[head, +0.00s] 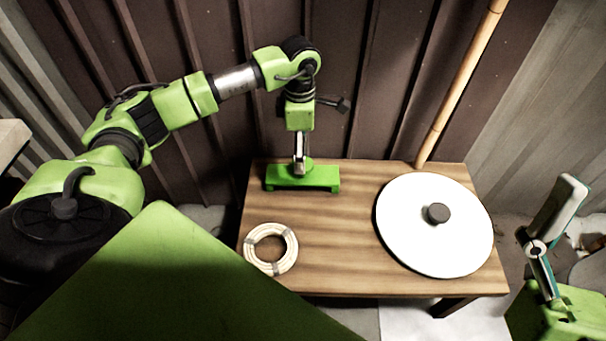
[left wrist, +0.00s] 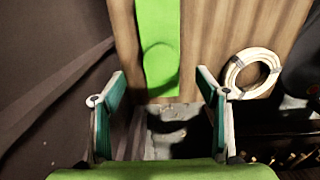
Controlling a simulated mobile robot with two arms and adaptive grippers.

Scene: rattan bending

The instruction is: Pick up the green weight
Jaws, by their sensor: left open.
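The green weight (head: 285,183) is a long bright green block with a round raised knob, lying at the back left of the wooden table. In the left wrist view the weight (left wrist: 158,28) runs up from between the fingers, with its round knob facing the camera. My left gripper (head: 300,168) points down over the weight. In its wrist view, the left gripper (left wrist: 160,82) has its two fingers wide apart, with nothing held between them. Whether the fingertips touch the weight is unclear. My right gripper (head: 540,247) is at the far right, off the table, and its opening is unclear.
The wooden table (head: 335,255) carries a coil of pale rattan (head: 290,262) at front left and a white disc (head: 410,245) with a dark knob (head: 438,213) at right. A bamboo pole (head: 452,100) rises behind. The table's middle is clear. A dark corrugated wall (head: 380,70) stands close behind.

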